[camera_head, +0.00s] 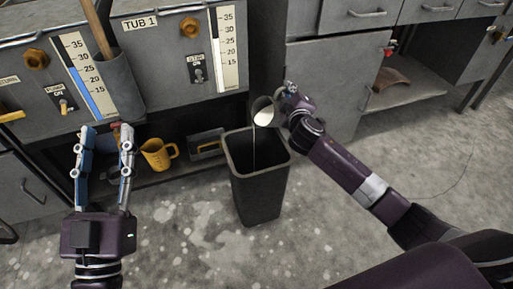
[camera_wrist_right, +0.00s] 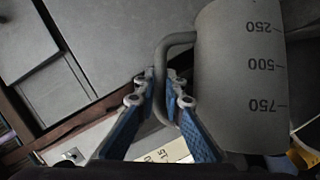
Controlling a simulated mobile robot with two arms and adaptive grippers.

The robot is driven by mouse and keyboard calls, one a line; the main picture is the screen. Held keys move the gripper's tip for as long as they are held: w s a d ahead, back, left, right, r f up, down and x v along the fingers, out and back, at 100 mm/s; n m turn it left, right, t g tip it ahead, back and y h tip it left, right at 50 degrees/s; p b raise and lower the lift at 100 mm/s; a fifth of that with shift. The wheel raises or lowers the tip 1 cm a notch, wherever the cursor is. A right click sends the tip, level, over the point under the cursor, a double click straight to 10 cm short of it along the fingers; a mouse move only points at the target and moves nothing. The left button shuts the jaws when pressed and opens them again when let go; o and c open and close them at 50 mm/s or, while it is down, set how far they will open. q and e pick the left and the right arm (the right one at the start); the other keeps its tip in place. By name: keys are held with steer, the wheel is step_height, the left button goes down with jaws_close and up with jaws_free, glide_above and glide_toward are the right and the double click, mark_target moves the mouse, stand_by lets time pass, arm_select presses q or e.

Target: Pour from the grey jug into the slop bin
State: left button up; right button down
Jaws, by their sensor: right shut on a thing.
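The grey jug (camera_head: 258,105) is tipped over the slop bin (camera_head: 260,195), its mouth facing down toward the bin's opening. A pale liquid shows in its mouth, and a thin light stream falls from it into the bin. The bin is dark, tall and upright on the floor. My right gripper (camera_head: 287,99) is shut on the jug's handle. In the right wrist view the jug (camera_wrist_right: 240,80) lies to the right with 250, 500 and 750 marks, and my right gripper's fingers (camera_wrist_right: 163,82) close around the handle. My left gripper (camera_head: 107,132) is open and empty, left of the bin.
Grey cabinets (camera_head: 325,90) and the TUB 1 panel (camera_head: 165,70) with level gauges stand behind. An open compartment (camera_head: 410,95) is at the right. The concrete floor (camera_head: 185,235) in front is clear.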

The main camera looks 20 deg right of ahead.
arm_select(q)
steer(key=shift+s+r+t+h+b, duration=0.2)
steer(key=shift+s+r+t, duration=0.3)
steer(key=shift+r, duration=0.3)
steer(key=shift+s+r+t+h+b, duration=0.15)
steer(key=shift+s+r+t, duration=0.35)
steer(key=shift+r, duration=0.3)
arm_select(e)
steer(key=shift+a+r, duration=0.15)
steer(key=shift+r, duration=0.1)
arm_select(q)
steer(key=shift+s+r, duration=0.1)
steer(key=shift+r, duration=0.05)
steer(key=shift+s+a+r, duration=0.1)
steer(key=shift+s, duration=0.05)
